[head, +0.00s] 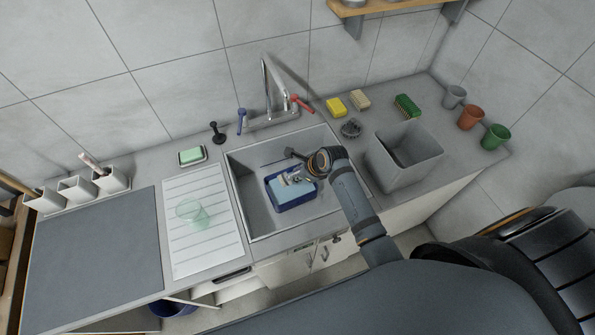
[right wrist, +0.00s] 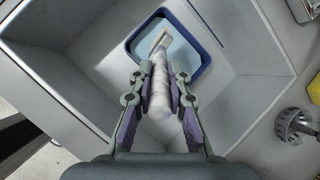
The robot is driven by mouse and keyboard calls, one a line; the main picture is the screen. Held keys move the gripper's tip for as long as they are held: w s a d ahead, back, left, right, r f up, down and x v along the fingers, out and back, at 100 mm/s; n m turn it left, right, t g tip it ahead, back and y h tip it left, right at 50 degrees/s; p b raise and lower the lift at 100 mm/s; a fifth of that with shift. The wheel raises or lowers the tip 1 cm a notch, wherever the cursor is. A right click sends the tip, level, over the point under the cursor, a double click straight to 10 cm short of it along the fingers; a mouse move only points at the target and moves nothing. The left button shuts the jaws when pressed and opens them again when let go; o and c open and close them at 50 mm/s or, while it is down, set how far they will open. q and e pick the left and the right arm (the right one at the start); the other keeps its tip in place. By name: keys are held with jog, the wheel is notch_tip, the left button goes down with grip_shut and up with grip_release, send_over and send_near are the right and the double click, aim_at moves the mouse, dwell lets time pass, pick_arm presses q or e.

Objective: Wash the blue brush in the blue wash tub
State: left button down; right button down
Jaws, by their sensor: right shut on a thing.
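The blue wash tub (head: 296,206) sits inside the grey sink and holds pale blue water. It also shows at the top of the right wrist view (right wrist: 205,72). My right gripper (head: 292,178) reaches down into the sink over the tub. In the right wrist view, its fingers (right wrist: 160,88) are shut on a pale, whitish brush handle (right wrist: 159,85). The brush's far end points over the tub's water; I cannot tell whether it touches. No blue shows clearly on this brush. My left gripper is not in view.
The sink (head: 248,205) has raised walls around the tub. A tap (head: 268,90) with blue and red handles stands behind it. A grey bin (head: 405,160) stands at right. Several sponges and cups line the back right.

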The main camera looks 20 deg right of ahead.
jog(key=shift+f, duration=0.65)
notch_tip(320, 180, down, 10)
jog(key=b, duration=0.5)
jog(key=shift+f, duration=0.25)
dwell(2.1)
jog(key=shift+r+p, duration=2.5)
jog(key=shift+r, duration=3.1)
